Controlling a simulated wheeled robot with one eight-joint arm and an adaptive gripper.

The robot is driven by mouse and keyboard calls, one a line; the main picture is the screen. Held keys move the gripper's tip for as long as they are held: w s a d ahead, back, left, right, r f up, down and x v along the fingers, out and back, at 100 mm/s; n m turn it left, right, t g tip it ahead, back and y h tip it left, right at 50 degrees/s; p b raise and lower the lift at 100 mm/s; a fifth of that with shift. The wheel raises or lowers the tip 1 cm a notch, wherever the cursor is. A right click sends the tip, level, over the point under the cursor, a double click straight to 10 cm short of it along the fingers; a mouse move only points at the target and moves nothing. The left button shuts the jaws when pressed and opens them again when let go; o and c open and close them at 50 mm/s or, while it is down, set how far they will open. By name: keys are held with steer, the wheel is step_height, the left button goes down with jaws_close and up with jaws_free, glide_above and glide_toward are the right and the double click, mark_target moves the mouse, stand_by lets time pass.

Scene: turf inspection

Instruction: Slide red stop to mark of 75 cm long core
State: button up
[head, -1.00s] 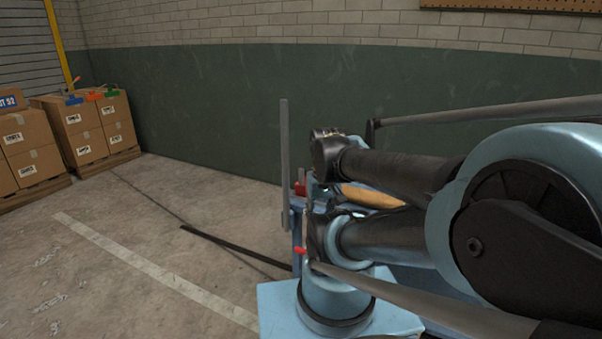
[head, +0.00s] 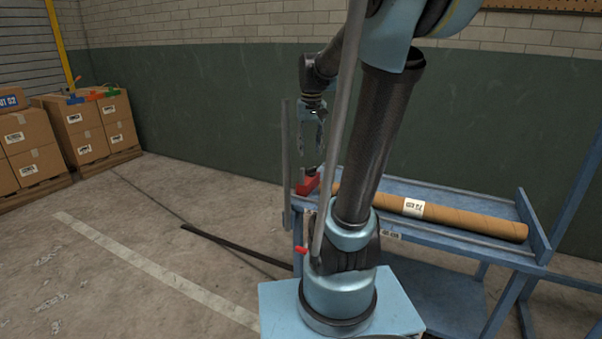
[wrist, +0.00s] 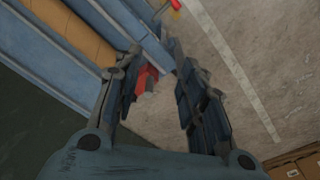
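The red stop (head: 308,184) sits at the left end of the blue rack (head: 515,257). The brown tube-shaped core (head: 465,218) lies on the rack with a white label (head: 413,208) too small to read surely. My gripper (head: 310,155) points down just above the red stop. In the wrist view my gripper (wrist: 154,46) is open, with nothing held. There the red stop (wrist: 147,78) shows between the fingers, partly hidden by the left one. The core (wrist: 68,30) is at upper left.
A grey upright bar (head: 286,165) stands left of the stop. A small red-tipped part (head: 301,250) shows lower, near my arm's base. Cardboard boxes (head: 88,128) are stacked at the far left. The floor (head: 150,220) at left is mostly open.

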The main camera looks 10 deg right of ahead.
steer(key=r, duration=0.1)
glide_above(302, 170)
steer(key=w, duration=0.2)
steer(key=shift+g, duration=0.4)
steer(key=f, duration=1.7)
steer(key=shift+s+d+f, duration=0.15)
steer(key=shift+s, duration=0.15)
jaws_close()
